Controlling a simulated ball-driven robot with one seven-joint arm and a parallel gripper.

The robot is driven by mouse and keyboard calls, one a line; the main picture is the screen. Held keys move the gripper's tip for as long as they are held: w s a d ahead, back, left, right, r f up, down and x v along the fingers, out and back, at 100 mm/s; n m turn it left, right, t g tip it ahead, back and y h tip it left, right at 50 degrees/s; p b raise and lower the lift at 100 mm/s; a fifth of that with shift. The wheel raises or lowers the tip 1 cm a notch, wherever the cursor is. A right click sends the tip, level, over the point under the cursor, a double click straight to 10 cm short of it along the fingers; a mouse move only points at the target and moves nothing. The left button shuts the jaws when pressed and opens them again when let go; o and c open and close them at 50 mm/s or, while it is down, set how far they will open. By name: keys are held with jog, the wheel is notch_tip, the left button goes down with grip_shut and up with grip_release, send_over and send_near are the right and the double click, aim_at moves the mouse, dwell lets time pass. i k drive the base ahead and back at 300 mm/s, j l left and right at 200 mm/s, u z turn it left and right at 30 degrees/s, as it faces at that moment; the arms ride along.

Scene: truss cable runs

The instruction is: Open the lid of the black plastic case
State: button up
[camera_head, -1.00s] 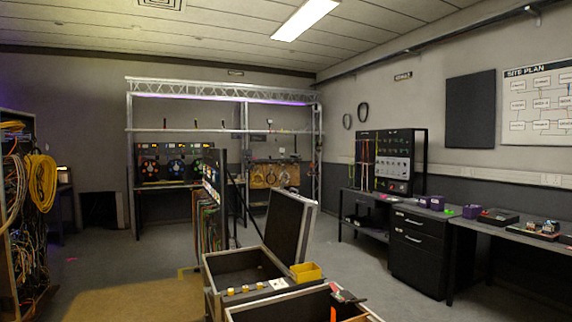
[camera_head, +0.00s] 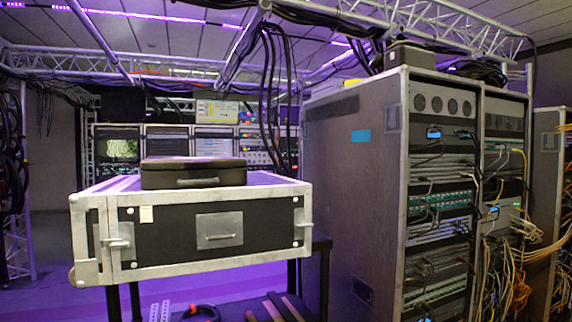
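A black plastic case (camera_head: 193,175) with rounded corners and a front handle lies flat on top of a silver-edged flight case (camera_head: 170,245), left of centre. Its lid looks shut. My gripper is not in view. A second dark case (camera_head: 410,57) sits up on the tall rack at the right; I cannot tell its details.
The flight case rests on a dark stand (camera_head: 322,262), with cables and tools on a lower shelf. A tall equipment rack (camera_head: 350,180) with many cables stands close on the right. Truss (camera_head: 440,25) and hanging black cables (camera_head: 272,90) are overhead. Floor shows at the left.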

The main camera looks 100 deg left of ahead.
aim_at(158, 163)
jog(key=u, duration=3.15)
